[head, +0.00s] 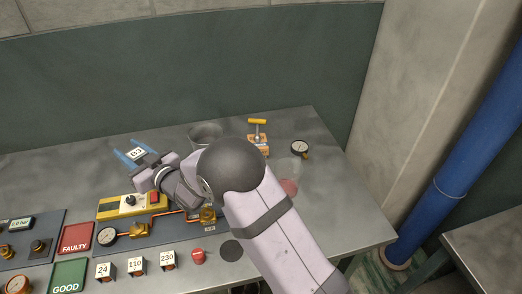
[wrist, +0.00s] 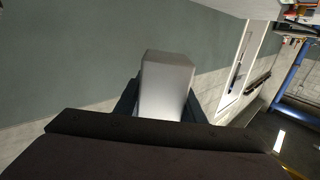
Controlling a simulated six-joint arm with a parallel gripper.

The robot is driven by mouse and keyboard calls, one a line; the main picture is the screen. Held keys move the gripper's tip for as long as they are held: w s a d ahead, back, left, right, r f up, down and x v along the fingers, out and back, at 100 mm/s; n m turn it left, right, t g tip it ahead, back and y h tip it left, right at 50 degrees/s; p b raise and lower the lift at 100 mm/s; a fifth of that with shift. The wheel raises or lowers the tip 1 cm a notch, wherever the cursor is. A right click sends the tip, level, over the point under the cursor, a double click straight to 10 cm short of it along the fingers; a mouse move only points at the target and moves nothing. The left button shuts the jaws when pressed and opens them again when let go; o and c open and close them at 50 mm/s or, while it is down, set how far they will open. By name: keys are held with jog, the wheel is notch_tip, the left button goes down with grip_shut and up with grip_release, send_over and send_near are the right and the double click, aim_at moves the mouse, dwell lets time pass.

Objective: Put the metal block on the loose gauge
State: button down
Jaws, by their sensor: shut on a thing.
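My gripper (head: 131,152) is at the left of the head view, over the back left part of the bench, with its blue fingers pointing up and left. In the wrist view my gripper (wrist: 160,100) is shut on the metal block (wrist: 167,75), a plain grey block with a finger on each side. In the head view a white label with dark marks shows between the fingers; I cannot tell whether it is on the block. The loose gauge (head: 299,147), round with a white dial and dark rim, lies on the bench's right part, well apart from my gripper.
A grey bowl (head: 205,133) and a wooden block with a yellow-handled valve (head: 257,143) stand between my gripper and the gauge. A yellow box (head: 131,206) and piping with a mounted gauge (head: 109,235) are in front. FAULTY (head: 75,238) and GOOD (head: 67,276) pads lie front left.

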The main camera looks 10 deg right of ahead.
jog(key=w+d+r+n+y+b, duration=0.1)
jog(key=w+d+r+b, duration=0.2)
jog(key=w+d, duration=0.5)
jog(key=m+t+h+b, duration=0.2)
jog(key=m+h+b, duration=0.3)
jog(key=b, duration=0.4)
send_over(294, 142)
notch_tip(294, 142, down, 3)
jog(key=n, duration=0.1)
jog(key=shift+h, duration=0.3)
jog(key=shift+f+p, duration=0.55)
jog(key=shift+f, duration=4.5)
jog(key=shift+f, duration=0.35)
jog(key=shift+s+f+b, duration=0.1)
jog(key=shift+f+b, duration=0.25)
